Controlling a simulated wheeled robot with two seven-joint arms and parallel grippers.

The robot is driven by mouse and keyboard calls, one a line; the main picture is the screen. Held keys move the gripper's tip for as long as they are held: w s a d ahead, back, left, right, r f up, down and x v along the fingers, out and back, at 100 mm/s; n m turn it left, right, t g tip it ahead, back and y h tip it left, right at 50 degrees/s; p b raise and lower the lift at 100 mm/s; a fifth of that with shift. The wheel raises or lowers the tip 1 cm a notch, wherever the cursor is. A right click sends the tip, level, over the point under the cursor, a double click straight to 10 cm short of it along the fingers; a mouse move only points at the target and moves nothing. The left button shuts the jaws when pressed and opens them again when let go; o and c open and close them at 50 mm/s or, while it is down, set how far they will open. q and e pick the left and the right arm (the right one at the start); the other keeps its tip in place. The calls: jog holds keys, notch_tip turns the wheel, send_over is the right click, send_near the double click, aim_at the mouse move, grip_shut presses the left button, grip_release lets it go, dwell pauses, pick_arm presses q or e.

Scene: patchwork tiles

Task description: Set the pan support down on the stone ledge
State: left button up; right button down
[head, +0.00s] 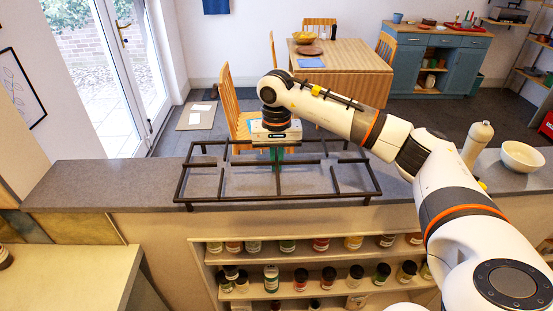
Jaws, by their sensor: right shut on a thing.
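The pan support (280,197) is a black rectangular metal grid with short bars pointing inward. It lies level over the middle of the grey stone ledge (110,181), with its front bar close to the ledge's front edge. My right gripper (277,160) points down at the back part of the grid, its green fingers shut on the pan support. The grid is very near the ledge top; I cannot tell whether all its feet touch it. My left gripper is out of view.
A white bottle (477,143) and a white bowl (521,156) stand on the ledge at the right. The ledge left of the grid is bare. Spice jars (271,278) fill shelves below. A wooden chair (230,105) and table (345,58) stand behind.

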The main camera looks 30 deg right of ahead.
jog(key=shift+f, duration=0.25)
jog(key=c, duration=1.5)
grip_release()
jog(key=shift+s, duration=0.1)
jog(key=shift+f+b, duration=0.1)
jog(key=shift+b, duration=0.2)
notch_tip(320, 180, up, 7)
jog(key=shift+f+b, duration=0.1)
jog(key=shift+b, duration=1.15)
notch_tip(320, 180, up, 5)
jog(key=shift+r, duration=0.2)
